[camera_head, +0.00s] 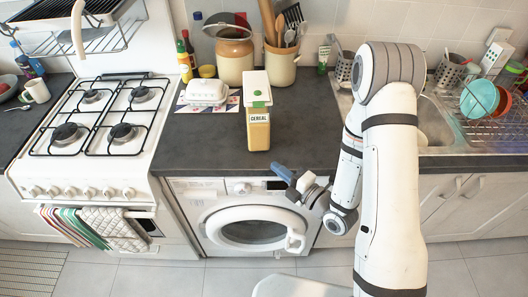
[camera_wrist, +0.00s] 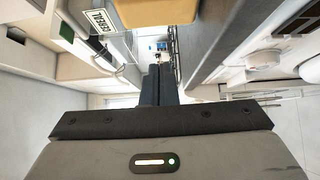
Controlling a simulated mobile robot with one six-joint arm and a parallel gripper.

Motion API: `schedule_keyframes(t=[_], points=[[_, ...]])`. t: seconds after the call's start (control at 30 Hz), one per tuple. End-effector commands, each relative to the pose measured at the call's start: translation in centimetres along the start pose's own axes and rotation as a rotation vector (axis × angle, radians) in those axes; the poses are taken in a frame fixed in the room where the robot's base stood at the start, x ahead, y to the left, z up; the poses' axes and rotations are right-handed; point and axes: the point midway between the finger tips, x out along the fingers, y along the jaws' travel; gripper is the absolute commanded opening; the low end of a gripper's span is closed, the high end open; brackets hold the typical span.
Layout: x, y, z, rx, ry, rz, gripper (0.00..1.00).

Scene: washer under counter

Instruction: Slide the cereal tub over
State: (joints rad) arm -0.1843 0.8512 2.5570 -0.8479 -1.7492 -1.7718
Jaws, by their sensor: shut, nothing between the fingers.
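The cereal tub (camera_head: 258,125) stands upright on the dark counter, near its front edge. It has a yellow-brown body, a white lid with a green tab, and a CEREAL label. In the wrist view its yellow side and label show at the top (camera_wrist: 143,12). My gripper (camera_head: 280,170) is at the counter's front edge in the head view, below and right of the tub and apart from it. Its fingers are together and empty; in the wrist view (camera_wrist: 160,72) they point up the picture, with the tub just above and left of them.
A white butter dish (camera_head: 207,92) on a patterned mat stands left of the tub. A crock (camera_head: 234,55) and a utensil pot (camera_head: 281,66) stand behind it. The counter (camera_head: 315,130) right of the tub is clear up to the sink (camera_head: 436,125). A stove (camera_head: 100,125) is at left.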

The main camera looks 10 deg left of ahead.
Motion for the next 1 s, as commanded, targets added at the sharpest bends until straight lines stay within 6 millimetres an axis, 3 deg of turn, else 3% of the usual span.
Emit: schedule_keyframes(t=[0.4, 0.53, 0.6, 1.0], points=[[4.2, -0.5, -0.1, -0.002, 0.0, 0.005, 0.0], [6.9, 0.4, -0.1, 0.002, 0.001, 0.001, 0.0], [7.6, 0.5, 1.1, 0.002, -0.005, 0.001, 0.0], [9.4, 0.0, 2.9, 0.002, -0.004, 0.0, 0.0]])
